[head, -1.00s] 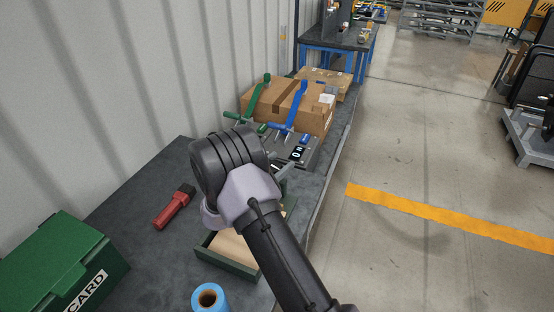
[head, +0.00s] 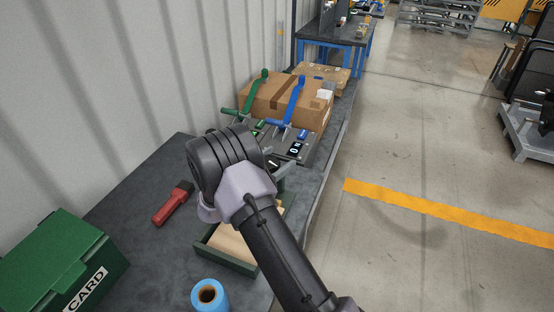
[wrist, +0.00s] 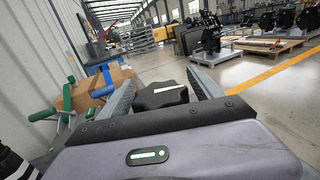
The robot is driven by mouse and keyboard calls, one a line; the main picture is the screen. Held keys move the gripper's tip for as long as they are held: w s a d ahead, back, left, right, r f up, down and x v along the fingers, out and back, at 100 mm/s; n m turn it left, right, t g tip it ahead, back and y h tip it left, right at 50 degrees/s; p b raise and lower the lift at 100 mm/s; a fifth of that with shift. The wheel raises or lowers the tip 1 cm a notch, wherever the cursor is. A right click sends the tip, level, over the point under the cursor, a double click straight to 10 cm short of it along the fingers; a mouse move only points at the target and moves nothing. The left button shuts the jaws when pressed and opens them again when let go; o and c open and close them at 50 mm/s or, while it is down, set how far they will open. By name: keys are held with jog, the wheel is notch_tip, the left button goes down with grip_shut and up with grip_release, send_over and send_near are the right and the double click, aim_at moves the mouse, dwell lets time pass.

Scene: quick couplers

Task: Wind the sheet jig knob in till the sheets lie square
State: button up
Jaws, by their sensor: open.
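The sheet jig is a green-edged tray (head: 226,260) with tan sheets (head: 236,240) in it, partly behind my arm in the head view. Whether the sheets lie square cannot be told there. A black lobed knob (wrist: 161,95) with a white line on top shows in the wrist view. My gripper (wrist: 162,80) is open, with one grey finger on each side of the knob. Gaps seem to show between knob and fingers; contact cannot be told for sure. In the head view my arm hides the knob and most of the gripper.
Green (head: 257,90) and blue (head: 291,100) levers stand beyond my gripper, before a cardboard box (head: 318,115). A red-handled brush (head: 172,205), a blue roll (head: 208,296) and a green card box (head: 60,265) are on the bench's near part. Open floor lies right.

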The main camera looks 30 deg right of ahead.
jog(key=p+v, duration=0.5)
jog(key=v, duration=1.2)
jog(key=shift+s+a, duration=0.1)
jog(key=shift+a, duration=0.1)
